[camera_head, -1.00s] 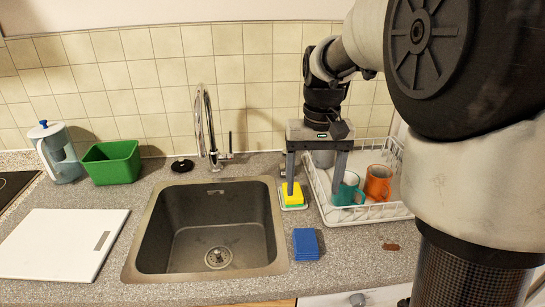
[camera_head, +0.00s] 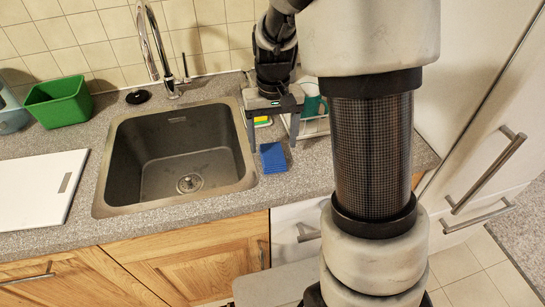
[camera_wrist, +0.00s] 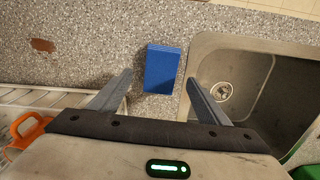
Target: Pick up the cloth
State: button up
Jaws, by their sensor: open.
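The cloth is a small folded blue rectangle (camera_head: 273,157) lying flat on the grey speckled counter, just right of the sink. In the wrist view the cloth (camera_wrist: 162,69) lies ahead of the fingertips, roughly between their lines. My gripper (camera_head: 271,146) hangs over the counter behind and around the cloth in the head view. Its two fingers are apart and nothing is between them in the wrist view (camera_wrist: 158,84). The exact height of the fingertips above the counter is hard to tell.
The sink (camera_head: 178,155) is left of the cloth. The white dish rack (camera_head: 310,126) and a yellow-green sponge (camera_head: 262,121) are behind it, partly hidden by my arm. An orange mug (camera_wrist: 24,131) shows in the wrist view.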

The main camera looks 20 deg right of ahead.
aim_at(272, 153)
notch_tip(272, 153, down, 4)
jog(key=shift+a+r, duration=0.1)
jog(key=shift+r, duration=0.05)
jog(key=c, duration=1.1)
jog(key=shift+c, duration=0.2)
notch_tip(272, 153, up, 10)
jog(key=p, duration=0.1)
jog(key=o, duration=0.4)
jog(key=c, duration=0.3)
